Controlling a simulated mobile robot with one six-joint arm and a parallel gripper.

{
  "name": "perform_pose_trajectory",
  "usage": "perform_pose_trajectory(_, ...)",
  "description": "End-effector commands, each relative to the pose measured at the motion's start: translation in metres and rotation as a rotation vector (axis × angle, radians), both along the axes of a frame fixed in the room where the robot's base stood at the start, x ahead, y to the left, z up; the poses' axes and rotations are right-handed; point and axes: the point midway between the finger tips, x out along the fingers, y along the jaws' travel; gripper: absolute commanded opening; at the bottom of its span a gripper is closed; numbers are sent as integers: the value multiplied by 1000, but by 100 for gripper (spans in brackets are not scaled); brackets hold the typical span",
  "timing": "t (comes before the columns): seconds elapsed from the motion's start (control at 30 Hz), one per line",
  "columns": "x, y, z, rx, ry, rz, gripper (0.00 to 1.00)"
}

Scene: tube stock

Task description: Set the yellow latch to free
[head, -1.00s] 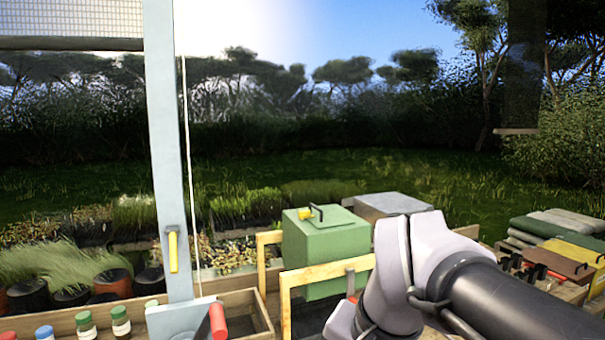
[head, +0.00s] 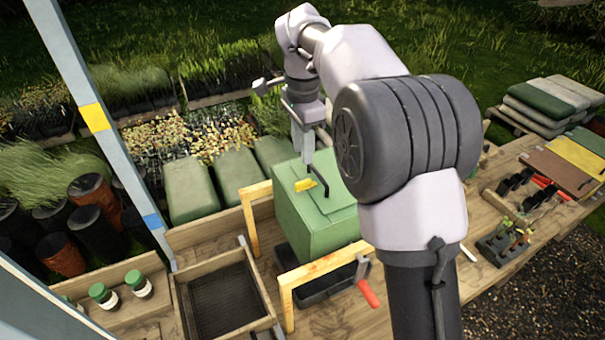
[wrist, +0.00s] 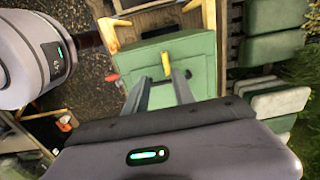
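The yellow latch (head: 305,185) is a small yellow piece on the lid of the green box (head: 312,228), beside a dark handle (head: 319,178). In the wrist view the yellow latch (wrist: 166,65) lies just beyond and between my fingertips, upright in the picture, on the green lid (wrist: 195,48). My gripper (head: 306,155) points down above the far side of the lid. Its two fingers (wrist: 160,78) are apart with nothing between them. I cannot tell how far the tips are above the lid, and I cannot read the latch's setting.
Wooden frames (head: 325,268) stand on both sides of the green box. A red-handled lever (head: 368,292) is at the front frame. A mesh-bottomed tray (head: 222,302) and green-capped jars (head: 103,296) are on the left. A post (head: 70,70) with yellow and blue bands rises at far left.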

Motion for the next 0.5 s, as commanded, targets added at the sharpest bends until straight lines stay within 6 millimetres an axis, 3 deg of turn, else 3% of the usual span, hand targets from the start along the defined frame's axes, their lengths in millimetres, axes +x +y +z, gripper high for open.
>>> perform_pose_trajectory(0.03,-1,-1,-18,-2,5,2,31)
perform_pose_trajectory(0.23,0,0,-72,0,3,1,31)
perform_pose_trajectory(0.5,1,0,-105,0,0,2,31)
